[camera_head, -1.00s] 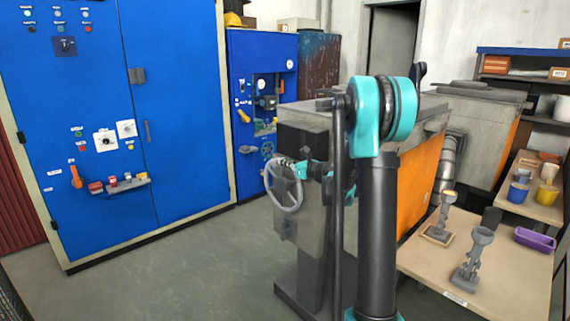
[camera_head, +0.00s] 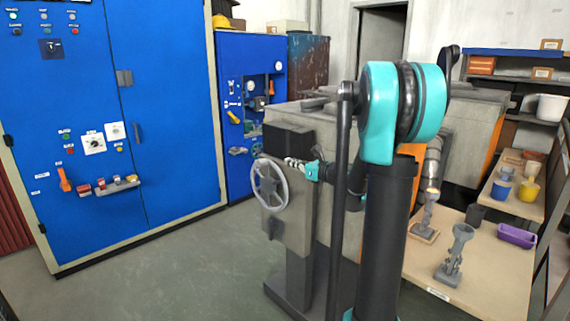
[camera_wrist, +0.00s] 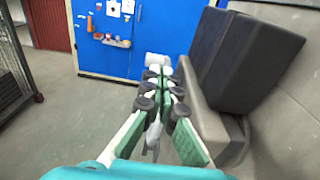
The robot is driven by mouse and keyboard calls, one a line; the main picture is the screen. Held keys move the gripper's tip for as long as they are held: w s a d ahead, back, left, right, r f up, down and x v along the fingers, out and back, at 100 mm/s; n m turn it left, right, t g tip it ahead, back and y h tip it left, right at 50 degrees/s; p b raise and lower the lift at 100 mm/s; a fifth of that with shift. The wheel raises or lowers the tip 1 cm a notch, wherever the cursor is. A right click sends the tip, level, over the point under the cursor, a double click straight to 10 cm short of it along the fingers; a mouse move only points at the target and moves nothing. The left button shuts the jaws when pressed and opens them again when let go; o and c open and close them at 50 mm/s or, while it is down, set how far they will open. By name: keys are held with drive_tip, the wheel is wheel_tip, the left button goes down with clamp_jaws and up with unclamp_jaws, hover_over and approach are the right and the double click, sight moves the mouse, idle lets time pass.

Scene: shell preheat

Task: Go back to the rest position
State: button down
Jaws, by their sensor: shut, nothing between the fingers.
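My gripper (camera_head: 300,165) shows in the head view beside the grey furnace-like machine (camera_head: 297,215), just right of a grey handwheel (camera_head: 284,192). Its tips overlap the wheel's upper right edge in the picture; I cannot tell whether they touch. In the wrist view my gripper (camera_wrist: 160,72) has its fingers together, with nothing held between them. It points toward the blue cabinet (camera_wrist: 150,28), with floor between. My upper arm and column hide part of the machine in the head view.
Dark and grey machine blocks (camera_wrist: 240,60) stand close on the right of the wrist view. A large blue cabinet (camera_head: 170,100) stands at left. A bench (camera_head: 480,285) with metal stands and a purple tray (camera_head: 517,236) is at right. Open floor (camera_head: 180,270) lies at front left.

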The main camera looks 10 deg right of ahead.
drive_tip(key=s+d+r+m+t+h, duration=0.2)
drive_tip(key=d+r+m+t+h, duration=0.15)
drive_tip(key=m, duration=0.45)
drive_tip(key=s+d+r+m+t+h, duration=0.2)
drive_tip(key=d+m+h, duration=0.3)
drive_tip(key=m, duration=0.4)
drive_tip(key=s+d+f+m+g+h, duration=0.45)
drive_tip(key=s+f+m+h, duration=0.2)
drive_tip(key=m, duration=0.65)
drive_tip(key=s+a+f+m+g+y, duration=0.1)
drive_tip(key=s+a+f+m+g, duration=0.2)
drive_tip(key=s+f, duration=0.4)
drive_tip(key=s+a+f+m+g+y, duration=0.2)
drive_tip(key=s+a+f+m+g, duration=0.1)
drive_tip(key=s+f, duration=0.5)
drive_tip(key=s+a+f+m+g+y, duration=0.1)
drive_tip(key=s+a+f+m+g, duration=0.3)
drive_tip(key=s+f+m, duration=0.3)
drive_tip(key=s, duration=0.4)
drive_tip(key=shift+s+f+g+y, duration=0.35)
drive_tip(key=shift+g+y, duration=0.05)
